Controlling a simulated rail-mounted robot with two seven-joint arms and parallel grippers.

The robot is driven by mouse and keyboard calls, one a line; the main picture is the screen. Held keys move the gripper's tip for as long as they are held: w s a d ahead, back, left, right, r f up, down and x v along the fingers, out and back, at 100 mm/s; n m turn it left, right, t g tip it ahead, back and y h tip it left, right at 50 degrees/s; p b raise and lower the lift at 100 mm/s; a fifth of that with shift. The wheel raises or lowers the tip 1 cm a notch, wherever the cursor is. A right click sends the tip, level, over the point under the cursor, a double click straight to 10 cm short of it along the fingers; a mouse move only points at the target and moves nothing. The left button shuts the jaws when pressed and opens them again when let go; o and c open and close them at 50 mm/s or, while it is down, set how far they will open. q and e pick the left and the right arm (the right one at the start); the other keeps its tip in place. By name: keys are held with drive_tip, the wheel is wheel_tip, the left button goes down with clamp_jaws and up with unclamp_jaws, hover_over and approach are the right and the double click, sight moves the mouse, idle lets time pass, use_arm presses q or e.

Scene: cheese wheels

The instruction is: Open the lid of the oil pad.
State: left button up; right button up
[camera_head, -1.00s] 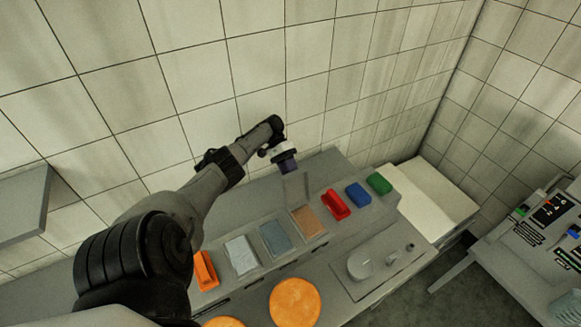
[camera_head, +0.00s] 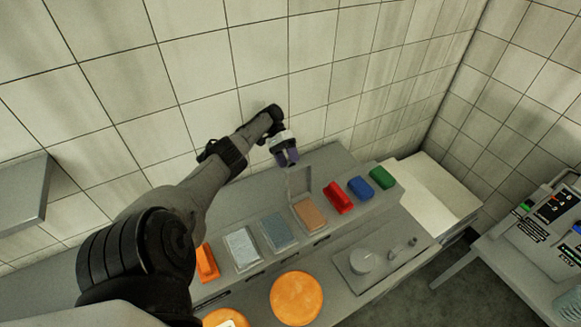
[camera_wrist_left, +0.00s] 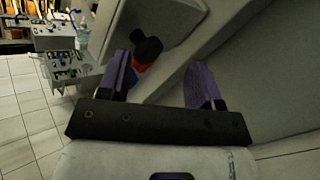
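A brown pad (camera_head: 309,214) sits in a shallow grey case on the counter. Its grey lid (camera_head: 299,181) stands raised, nearly upright, at the back edge of the case. My left gripper (camera_head: 287,158) is just above the lid's top edge and looks clear of it. In the left wrist view its two purple fingers (camera_wrist_left: 160,82) are spread apart, with nothing held between them. Two more pads, one pale grey (camera_head: 242,247) and one blue-grey (camera_head: 278,232), lie to the left. My right gripper is out of view.
Red (camera_head: 338,197), blue (camera_head: 361,188) and green (camera_head: 382,177) blocks stand right of the pads. An orange block (camera_head: 207,263) is at the left. An orange cheese wheel (camera_head: 296,298) lies in front. The tiled wall (camera_head: 240,70) is close behind my gripper.

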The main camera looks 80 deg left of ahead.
use_arm(q)
drive_tip(key=shift+b+v, duration=1.25)
drive_tip(key=shift+v, duration=1.45)
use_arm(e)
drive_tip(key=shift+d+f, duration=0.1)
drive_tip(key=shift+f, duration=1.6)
use_arm(q)
drive_tip(key=shift+w, duration=0.1)
